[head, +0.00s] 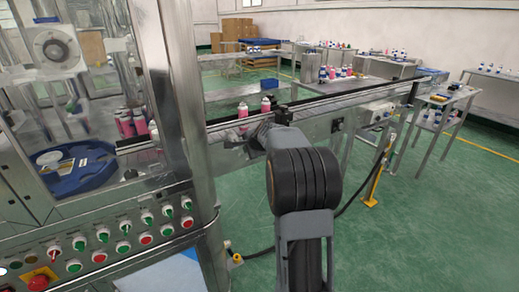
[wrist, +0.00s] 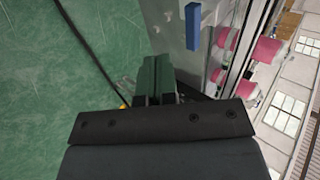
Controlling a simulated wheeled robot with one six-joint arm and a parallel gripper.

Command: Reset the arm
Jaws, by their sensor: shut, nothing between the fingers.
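My gripper (wrist: 156,82) shows in the wrist view with its two dark green fingers pressed together and nothing between them. In the head view my arm reaches forward to the conveyor (head: 330,98), and its black ribbed joint hides most of the gripper. Two pink aerosol cans with white tops, a left one (head: 243,113) and a right one (head: 266,105), stand on the conveyor just beyond the arm's end. Pink cans (wrist: 263,55) also show sideways in the wrist view, right of the fingers and apart from them.
The crimping machine (head: 175,90) with its button panel (head: 110,240) stands close on the left. More pink cans (head: 125,123) and a blue round tray (head: 85,170) are inside it. A yellow post (head: 377,178) stands right of the arm. Green floor (head: 440,220) is free at right.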

